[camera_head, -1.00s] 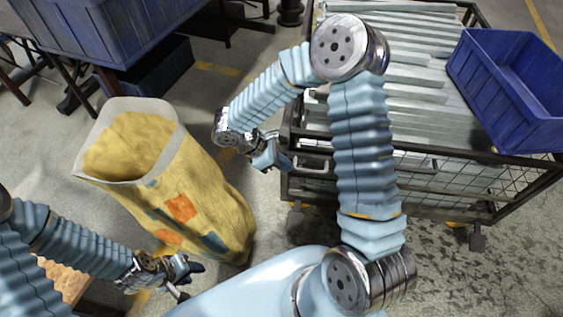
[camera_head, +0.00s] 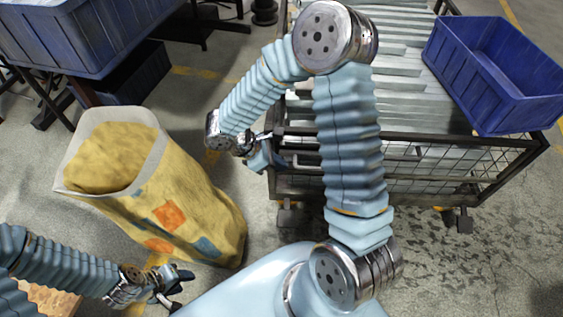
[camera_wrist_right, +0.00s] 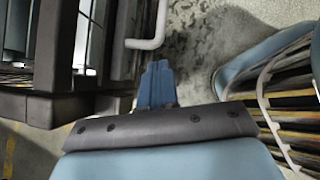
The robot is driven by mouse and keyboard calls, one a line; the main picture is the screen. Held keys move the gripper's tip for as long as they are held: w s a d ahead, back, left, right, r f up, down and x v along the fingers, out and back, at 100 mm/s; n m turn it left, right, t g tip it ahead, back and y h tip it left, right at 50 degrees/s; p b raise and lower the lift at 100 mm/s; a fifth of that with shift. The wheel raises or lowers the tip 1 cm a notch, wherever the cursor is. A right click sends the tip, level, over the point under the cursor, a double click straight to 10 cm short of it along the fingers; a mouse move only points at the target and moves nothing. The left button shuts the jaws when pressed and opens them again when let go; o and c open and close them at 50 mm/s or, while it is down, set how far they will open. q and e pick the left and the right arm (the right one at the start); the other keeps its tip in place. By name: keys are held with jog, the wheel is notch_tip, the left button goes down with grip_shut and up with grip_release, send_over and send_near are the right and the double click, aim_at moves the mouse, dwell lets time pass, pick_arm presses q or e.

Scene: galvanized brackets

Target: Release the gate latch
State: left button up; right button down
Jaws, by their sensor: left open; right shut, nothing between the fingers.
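The metal cage cart (camera_head: 400,195) stands right of centre with its mesh gate side facing me. In the right wrist view a pale bent bar (camera_wrist_right: 147,43), apparently the latch handle, hangs beside the cart's dark frame (camera_wrist_right: 50,105). My right gripper (camera_head: 265,160) is at the cart's left front corner. In the right wrist view its blue fingers (camera_wrist_right: 157,70) are shut and empty, with their tips just below the bar in the picture; contact cannot be told. My left gripper (camera_head: 174,282) is open and empty, low at the left, away from the cart.
Pale metal pieces (camera_head: 420,85) fill the cart, and a blue bin (camera_head: 495,85) sits on its right side. A yellow patched sack (camera_head: 175,200) stands left of the cart. A large blue-grey tub (camera_head: 80,35) is at upper left. Floor right of the cart's front is clear.

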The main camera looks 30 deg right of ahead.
jog(key=v, duration=1.1)
jog(key=shift+w+a+f, duration=0.2)
jog(key=shift+a, duration=0.25)
jog(key=s+a+f+m+t+y, duration=0.1)
jog(key=s+a+f+m+y, duration=0.2)
jog(key=f+m, duration=0.2)
jog(key=s+a+f+m+t+y, duration=0.1)
jog(key=s+a+f+m+y, duration=0.2)
jog(key=f, duration=0.9)
jog(key=s+a+f+m+t+y, duration=0.1)
jog(key=s+a+f+m+y, duration=0.2)
jog(key=f+m, duration=0.4)
jog(key=shift+s+a+f+y, duration=0.35)
jog(key=shift+s+f+y, duration=0.5)
jog(key=shift+y, duration=0.25)
